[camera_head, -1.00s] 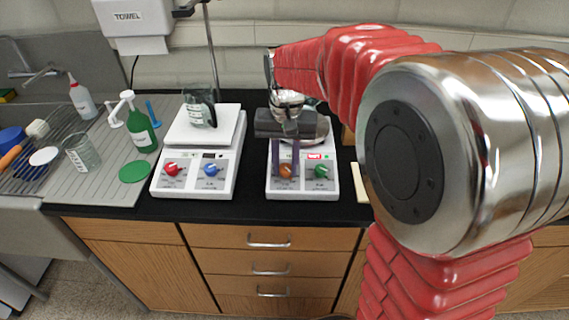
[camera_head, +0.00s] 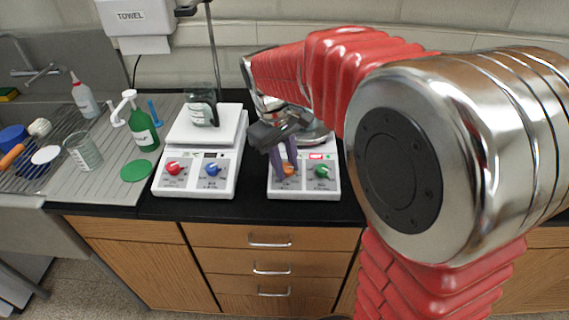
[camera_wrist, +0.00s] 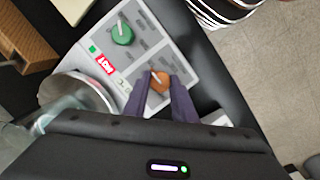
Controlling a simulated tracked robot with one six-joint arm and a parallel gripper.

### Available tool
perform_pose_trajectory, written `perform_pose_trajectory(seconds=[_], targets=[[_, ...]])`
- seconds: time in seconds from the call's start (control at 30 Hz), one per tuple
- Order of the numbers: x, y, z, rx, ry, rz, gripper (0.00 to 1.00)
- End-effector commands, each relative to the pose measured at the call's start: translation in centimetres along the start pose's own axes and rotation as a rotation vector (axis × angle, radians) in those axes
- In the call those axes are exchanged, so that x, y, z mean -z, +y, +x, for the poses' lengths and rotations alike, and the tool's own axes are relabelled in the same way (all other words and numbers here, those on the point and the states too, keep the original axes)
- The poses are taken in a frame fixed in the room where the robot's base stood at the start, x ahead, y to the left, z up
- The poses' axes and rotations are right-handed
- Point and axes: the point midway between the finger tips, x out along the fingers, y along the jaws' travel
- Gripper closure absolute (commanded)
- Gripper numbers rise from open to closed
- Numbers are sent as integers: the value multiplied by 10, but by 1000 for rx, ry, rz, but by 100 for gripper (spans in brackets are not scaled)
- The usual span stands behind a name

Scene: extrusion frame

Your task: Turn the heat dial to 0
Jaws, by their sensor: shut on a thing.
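The right hotplate (camera_head: 305,188) has an orange dial (camera_head: 289,170) at its front left and a green dial (camera_head: 322,171) at its front right. A red label or display (camera_wrist: 105,64) sits between the dials' upper sides. My gripper (camera_head: 284,172) has its two purple fingers around the orange dial. In the wrist view the orange dial (camera_wrist: 160,83) is between the fingertips, with its pale pointer mark toward the upper left of the picture. The green dial (camera_wrist: 122,33) is apart from the fingers. Dial numbers are too small to read.
A second hotplate (camera_head: 223,186) to the left has a red dial (camera_head: 174,168), a blue dial (camera_head: 212,169) and a glass vessel (camera_head: 201,110) on top. A green bottle (camera_head: 143,130) and a beaker (camera_head: 83,152) stand farther left. The black counter front is clear.

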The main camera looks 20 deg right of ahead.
Motion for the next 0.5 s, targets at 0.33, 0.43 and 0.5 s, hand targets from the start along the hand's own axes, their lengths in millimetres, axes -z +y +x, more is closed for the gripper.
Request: perform_pose_trajectory(seconds=[0.33, 0.43, 0.5], targets=[[1, -1, -1, -67, 4, -308, 98], [1, -1, -1, -85, 5, -381, 98], [1, -1, -1, -94, 5, -423, 98]])
